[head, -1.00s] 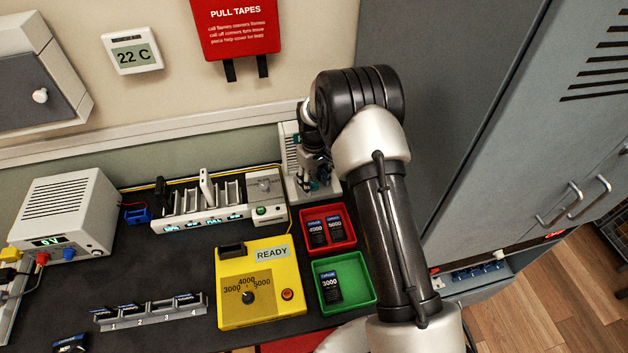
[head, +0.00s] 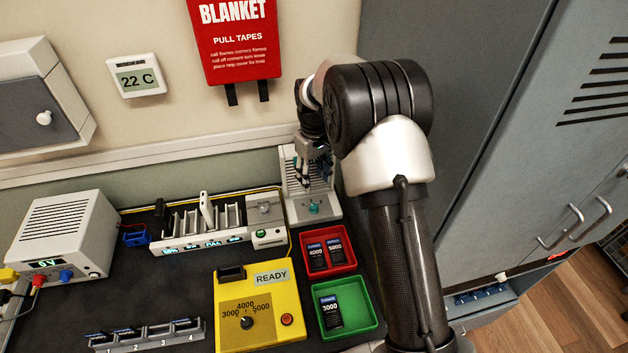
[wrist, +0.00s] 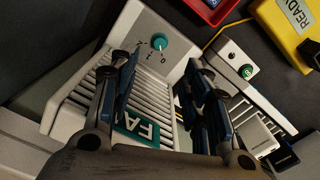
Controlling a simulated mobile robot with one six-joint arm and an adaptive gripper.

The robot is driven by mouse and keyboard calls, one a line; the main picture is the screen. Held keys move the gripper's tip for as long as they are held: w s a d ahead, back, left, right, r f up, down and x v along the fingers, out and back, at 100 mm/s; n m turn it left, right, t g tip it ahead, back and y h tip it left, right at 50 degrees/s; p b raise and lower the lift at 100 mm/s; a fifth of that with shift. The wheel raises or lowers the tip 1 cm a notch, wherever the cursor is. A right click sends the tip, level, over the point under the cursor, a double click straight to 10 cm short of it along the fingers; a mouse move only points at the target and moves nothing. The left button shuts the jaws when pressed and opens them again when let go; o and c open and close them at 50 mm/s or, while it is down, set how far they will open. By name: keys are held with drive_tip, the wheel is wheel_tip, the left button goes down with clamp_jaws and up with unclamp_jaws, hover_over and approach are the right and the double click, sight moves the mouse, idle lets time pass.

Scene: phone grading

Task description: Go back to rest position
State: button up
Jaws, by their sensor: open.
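My gripper (head: 308,168) is open and empty, raised in front of the white fan box at the back of the bench. In the wrist view my gripper's two blue-padded fingers (wrist: 158,100) stand apart with nothing between them. The fan box (head: 325,205) has a teal knob and a grille; its teal label and knob also show in the wrist view (wrist: 158,41). My arm rises to the right of the trays and bends over toward the back wall.
A red tray (head: 352,262) holds two phone batteries, and a green tray (head: 371,318) holds one. The yellow tester (head: 222,318) reads READY. A slotted charger (head: 160,243), a numbered rack (head: 150,343) and a power supply (head: 100,235) stand left. A grey cabinet (head: 480,150) borders the right.

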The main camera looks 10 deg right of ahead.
idle(0.3)
drive_tip(key=s+r+m+t, duration=0.2)
drive_tip(key=s+r, duration=1.2)
drive_tip(key=r, duration=0.5)
drive_tip(key=s+r+m+t, duration=0.1)
drive_tip(key=s+m+t, duration=0.1)
drive_tip(key=s, duration=2)
drive_tip(key=shift+m+t, duration=0.3)
